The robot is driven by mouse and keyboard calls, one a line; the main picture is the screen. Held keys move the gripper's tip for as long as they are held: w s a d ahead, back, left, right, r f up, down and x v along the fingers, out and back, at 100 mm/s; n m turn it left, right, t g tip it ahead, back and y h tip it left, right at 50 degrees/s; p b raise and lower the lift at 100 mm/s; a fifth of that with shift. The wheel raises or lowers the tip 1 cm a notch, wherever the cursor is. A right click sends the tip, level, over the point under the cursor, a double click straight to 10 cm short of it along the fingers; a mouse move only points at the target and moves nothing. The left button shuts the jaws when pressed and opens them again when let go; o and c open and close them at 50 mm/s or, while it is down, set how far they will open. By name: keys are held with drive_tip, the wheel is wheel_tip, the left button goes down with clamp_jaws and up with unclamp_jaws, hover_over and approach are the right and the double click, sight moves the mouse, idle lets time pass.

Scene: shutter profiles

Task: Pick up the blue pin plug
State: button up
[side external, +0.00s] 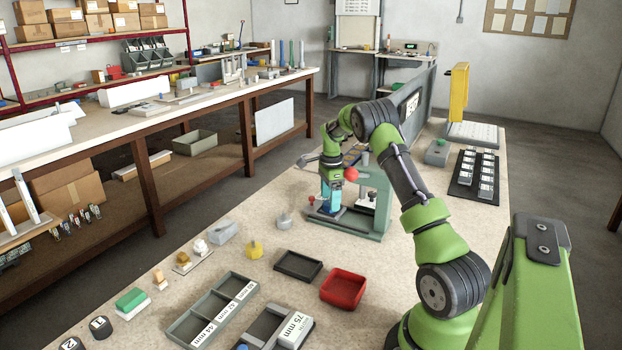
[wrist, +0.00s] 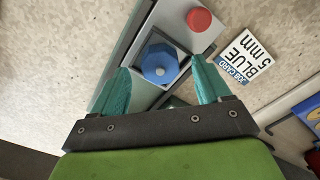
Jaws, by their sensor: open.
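The blue pin plug (wrist: 158,64) is an eight-sided blue piece with a paler round centre. In the wrist view it sits in a square grey recess of a fixture (wrist: 140,37). My gripper (wrist: 160,68) has teal fingers spread apart, one tip on each side of the plug in the picture. Whether the tips are level with the plug or above it I cannot tell. In the side view my gripper (side external: 329,206) points down at the front left of the grey-green press (side external: 375,195); there the plug is hidden.
A red button (wrist: 199,19) is beside the plug. A job card (wrist: 247,56) reading "BLUE 5 mm" lies right of the fixture. The press's red ball knob (side external: 351,174) is close to my wrist. A red tray (side external: 343,288) and a dark tray (side external: 298,265) stand nearer the camera.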

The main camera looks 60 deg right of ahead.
drive_tip(key=shift+f, duration=0.6)
drive_tip(key=shift+r, duration=0.15)
drive_tip(key=c, duration=1.3)
